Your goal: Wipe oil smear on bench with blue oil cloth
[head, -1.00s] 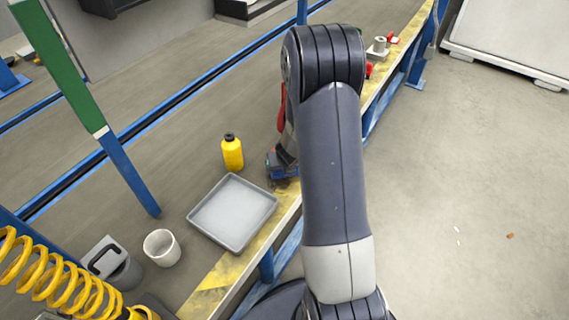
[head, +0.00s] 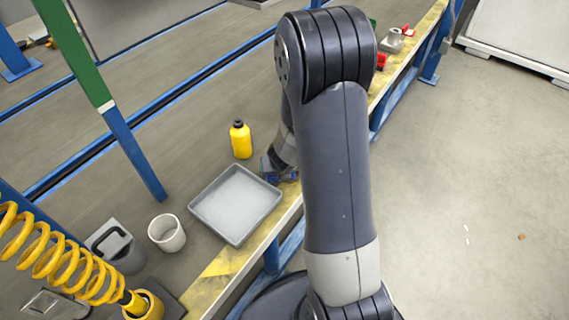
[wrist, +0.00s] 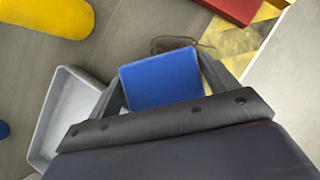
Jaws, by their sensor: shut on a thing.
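The blue oil cloth (wrist: 160,78) shows as a flat blue block between the fingers of my gripper (wrist: 163,82) in the wrist view. My gripper is shut on it. The oil smear (wrist: 172,44) is a dark patch on the bench just beyond the cloth's far edge, partly hidden by the cloth. In the head view my gripper (head: 279,172) is low over the bench (head: 215,275), beside the tray's right corner, and my arm hides part of it. I cannot tell whether the cloth touches the bench.
A grey tray (head: 194,204) lies left of my gripper, with a yellow bottle (head: 240,140) behind it. A white cup (head: 167,233) and a yellow coiled hose (head: 50,250) are farther left. A red object (wrist: 235,8) is at the wrist view's top. A blue-green post (head: 130,150) rises from the bench.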

